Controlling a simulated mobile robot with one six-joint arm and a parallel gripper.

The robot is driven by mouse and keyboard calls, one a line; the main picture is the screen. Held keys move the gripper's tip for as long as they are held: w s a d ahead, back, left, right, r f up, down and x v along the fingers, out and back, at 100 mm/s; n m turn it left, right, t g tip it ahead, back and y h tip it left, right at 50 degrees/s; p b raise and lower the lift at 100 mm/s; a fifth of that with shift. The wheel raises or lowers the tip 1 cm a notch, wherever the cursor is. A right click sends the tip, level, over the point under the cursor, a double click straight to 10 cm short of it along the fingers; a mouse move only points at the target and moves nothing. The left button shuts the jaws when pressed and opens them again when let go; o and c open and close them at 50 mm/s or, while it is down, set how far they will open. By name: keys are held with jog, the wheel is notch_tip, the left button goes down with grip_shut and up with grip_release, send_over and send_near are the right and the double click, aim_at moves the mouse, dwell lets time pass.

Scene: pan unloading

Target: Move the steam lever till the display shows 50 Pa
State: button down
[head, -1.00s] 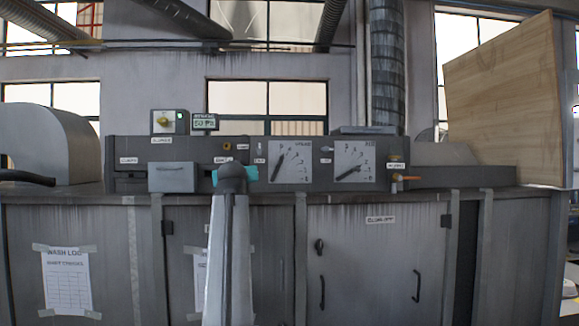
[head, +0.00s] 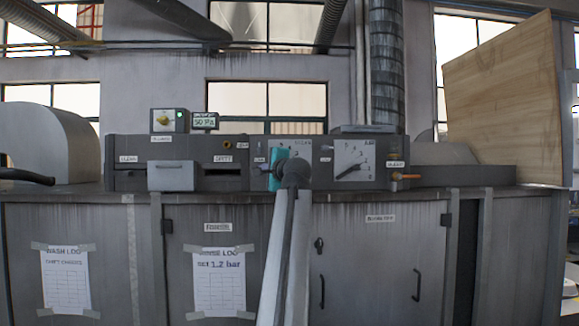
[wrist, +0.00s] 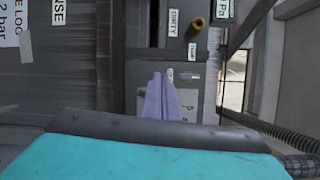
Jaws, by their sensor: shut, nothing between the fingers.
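The display (head: 204,121) stands on top of the panel in the head view, with small green text that appears to read 50 Pa. Only its edge, with "Pa", shows in the wrist view (wrist: 225,9). The left scale plate (head: 307,150), whose label looks like STEAM, is largely covered by my teal gripper (head: 276,166). In the wrist view, my purple fingers (wrist: 164,82) are together and empty, pointing at the panel. Whether they touch the lever cannot be told.
A second scale plate with a black lever (head: 353,170) is to the right. A copper-coloured handle (head: 405,177) is beyond it. A grey box (head: 171,176) juts from the panel at left. A yellow knob (wrist: 196,27) shows near my fingers in the wrist view.

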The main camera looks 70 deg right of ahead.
jog(key=s+d+m+h, duration=0.1)
jog(key=s, duration=0.6)
jog(key=s+d+m+g, duration=0.1)
jog(key=s+d, duration=0.1)
jog(key=s, duration=0.6)
jog(key=shift+s+d+r+h+b, duration=0.15)
jog(key=shift+d+r+h+b, duration=0.15)
jog(key=shift+h+b, duration=0.15)
jog(key=shift+d, duration=0.1)
jog(key=p+x, duration=0.3)
jog(key=x, duration=0.7)
jog(key=shift+w+a+p, duration=0.25)
jog(key=shift+w+p, duration=0.1)
jog(key=shift+w, duration=0.15)
jog(key=shift+w+a+r+p, duration=0.1)
jog(key=shift+w+a+p, duration=0.2)
jog(key=shift+w, duration=0.35)
jog(key=shift+w+a+r+p, duration=0.15)
jog(key=shift+w+a+p, duration=0.1)
jog(key=shift+w, duration=0.4)
